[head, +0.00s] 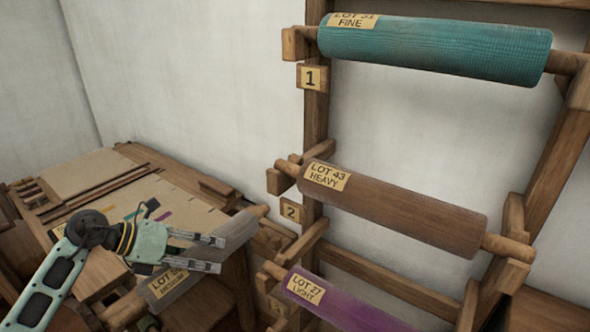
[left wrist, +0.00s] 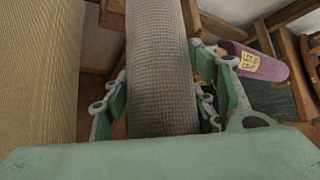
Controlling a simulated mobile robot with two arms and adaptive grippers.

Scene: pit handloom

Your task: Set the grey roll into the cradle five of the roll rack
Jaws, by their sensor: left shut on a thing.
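The grey roll (head: 238,231), with wooden ends and a lot label marked medium, is held tilted at the lower left of the rack. My left gripper (head: 218,254) is shut around its middle; in the left wrist view the grey roll (left wrist: 160,65) runs between the fingers (left wrist: 165,100). The roll rack (head: 316,140) stands at right. A teal roll (head: 435,48) lies by plate 1, a brown roll (head: 395,208) by plate 2, and a purple roll (head: 345,307) below, partly cut off. Cradle five is not in view. My right gripper is not in view.
A wooden loom (head: 130,165) with pale cloth (head: 85,172) stands at left, close behind my left arm. The rack's projecting wooden arms (head: 302,243) are just right of the held roll. White wall (head: 200,70) is behind.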

